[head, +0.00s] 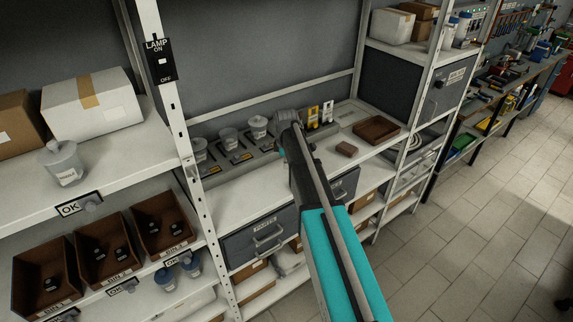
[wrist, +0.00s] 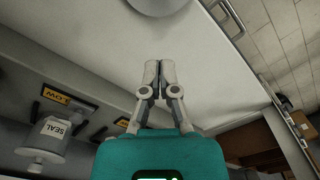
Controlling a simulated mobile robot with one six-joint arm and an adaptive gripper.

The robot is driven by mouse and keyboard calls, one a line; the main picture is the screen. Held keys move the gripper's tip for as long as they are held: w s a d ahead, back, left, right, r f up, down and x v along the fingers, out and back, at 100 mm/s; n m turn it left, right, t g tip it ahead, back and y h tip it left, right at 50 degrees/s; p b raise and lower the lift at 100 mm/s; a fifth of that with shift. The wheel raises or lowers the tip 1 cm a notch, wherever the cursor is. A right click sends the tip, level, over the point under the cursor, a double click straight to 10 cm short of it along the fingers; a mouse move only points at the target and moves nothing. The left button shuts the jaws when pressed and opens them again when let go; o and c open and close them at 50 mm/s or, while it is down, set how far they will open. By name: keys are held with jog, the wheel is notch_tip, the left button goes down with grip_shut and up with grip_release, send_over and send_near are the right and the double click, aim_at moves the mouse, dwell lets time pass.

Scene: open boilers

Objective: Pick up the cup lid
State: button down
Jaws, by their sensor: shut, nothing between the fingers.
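My gripper (wrist: 160,72) is shut and empty over a white shelf surface in the wrist view. A round, pale grey object (wrist: 160,5) is cut off by the top edge, beyond the fingertips and apart from them. I cannot tell whether it is the cup lid. A grey container labelled SEAL (wrist: 52,138) is at the left of the wrist view. In the head view, my arm reaches toward the back of the middle shelf and hides the fingertips. Several grey lidded cups, one with a pale top (head: 257,122), stand left of it.
A brown tray (head: 376,129) and a small brown block (head: 347,149) lie right of my arm. A rack upright (head: 180,110) stands at left. Another lidded cup (head: 62,165) sits on the left shelf near a white box (head: 92,103). The front of the middle shelf is clear.

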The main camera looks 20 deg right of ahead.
jog(key=shift+r+p, duration=0.8)
jog(key=shift+r, duration=0.35)
jog(key=c, duration=1.2)
grip_release()
jog(key=shift+o, duration=1)
jog(key=shift+d+r, duration=0.2)
jog(key=o, duration=0.6)
jog(key=shift+m, duration=0.3)
jog(key=d+r+p, duration=0.1)
jog(key=s+d+r+p, duration=0.1)
jog(key=d, duration=0.1)
jog(key=s+d+r+p, duration=0.1)
jog(key=shift+d+r+p, duration=0.1)
jog(key=shift+d+p, duration=0.05)
jog(key=shift+p, duration=0.2)
jog(key=shift+s+d+r, duration=0.1)
jog(key=shift+s+d, duration=0.1)
jog(key=shift+d, duration=0.25)
jog(key=shift+f, duration=0.2)
